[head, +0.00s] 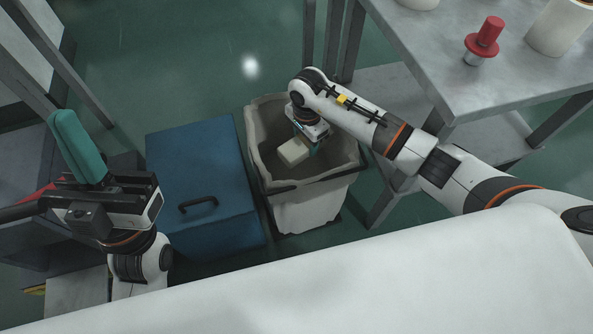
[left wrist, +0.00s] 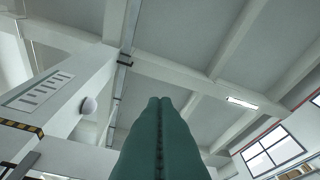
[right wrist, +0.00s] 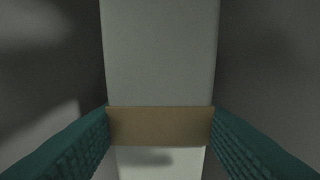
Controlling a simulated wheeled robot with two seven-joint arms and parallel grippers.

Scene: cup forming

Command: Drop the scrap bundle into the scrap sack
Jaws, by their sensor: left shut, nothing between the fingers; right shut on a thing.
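The scrap bundle (head: 293,151) is a pale block in the head view, held inside the mouth of the scrap sack. In the right wrist view the bundle (right wrist: 160,50) is a pale stack with a tan band (right wrist: 160,126) around it. My right gripper (head: 307,146) is shut on the bundle, with one teal finger on each side of it. The scrap sack (head: 267,174) is a grey-beige liner in a pale bin, open at the top. My left gripper (head: 72,135) is raised at the left, its teal fingers pressed together and empty, also in the left wrist view (left wrist: 160,105).
A blue chest (head: 205,170) with a black handle stands left of the bin. A grey metal table (head: 500,75) with a red-handled tool (head: 487,38) and a pale cylinder (head: 560,25) is at the upper right. A white surface (head: 350,285) fills the near edge.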

